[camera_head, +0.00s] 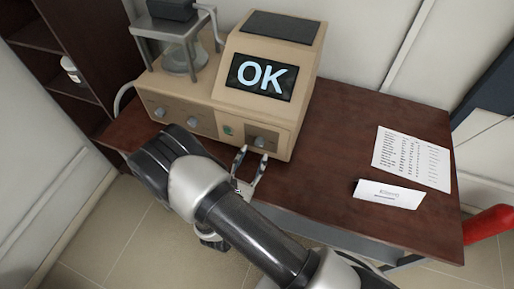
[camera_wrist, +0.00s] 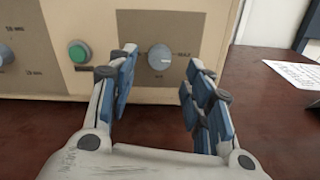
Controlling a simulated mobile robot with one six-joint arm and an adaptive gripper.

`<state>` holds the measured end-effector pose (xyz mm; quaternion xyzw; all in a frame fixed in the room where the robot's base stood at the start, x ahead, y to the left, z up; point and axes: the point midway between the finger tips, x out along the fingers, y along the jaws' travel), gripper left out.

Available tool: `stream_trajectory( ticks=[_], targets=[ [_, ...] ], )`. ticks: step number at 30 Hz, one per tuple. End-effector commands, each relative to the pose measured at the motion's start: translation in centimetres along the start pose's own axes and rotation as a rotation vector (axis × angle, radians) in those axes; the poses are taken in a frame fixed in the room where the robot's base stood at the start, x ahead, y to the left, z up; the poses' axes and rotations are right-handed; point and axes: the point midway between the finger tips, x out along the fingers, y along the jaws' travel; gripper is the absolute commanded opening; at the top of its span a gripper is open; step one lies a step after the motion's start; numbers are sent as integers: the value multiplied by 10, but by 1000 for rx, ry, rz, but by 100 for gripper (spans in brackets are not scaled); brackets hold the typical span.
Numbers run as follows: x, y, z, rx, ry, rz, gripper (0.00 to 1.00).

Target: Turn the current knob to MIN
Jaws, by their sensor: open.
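A beige device (camera_head: 226,94) with a lit screen reading OK (camera_head: 261,77) stands on the table. A round silver knob (camera_head: 260,142) is at the right of its front panel. In the wrist view this knob (camera_wrist: 159,57) has MAX printed to its right and small, hard-to-read text below. Its pointer direction is unclear. My gripper (camera_head: 252,155) is open in front of the knob. In the wrist view the knob shows between the fingers of my gripper (camera_wrist: 161,62), with no clear contact. The fingers are empty.
A green button (camera_wrist: 79,52) is left of the knob, with other knobs (camera_head: 194,121) farther left. A printed sheet (camera_head: 411,158) and a folded card (camera_head: 388,194) lie on the brown table (camera_head: 340,135) at right.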

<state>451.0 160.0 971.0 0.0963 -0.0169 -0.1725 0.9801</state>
Motion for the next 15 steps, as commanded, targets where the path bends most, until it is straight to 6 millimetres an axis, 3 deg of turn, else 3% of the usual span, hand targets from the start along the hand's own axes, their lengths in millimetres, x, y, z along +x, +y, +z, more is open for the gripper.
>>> stream_trajectory(
  ticks=[6,15],
  targets=[
    [36,0,0,4,-1,-4,46],
    [49,0,0,1,0,1,46]
  ],
)
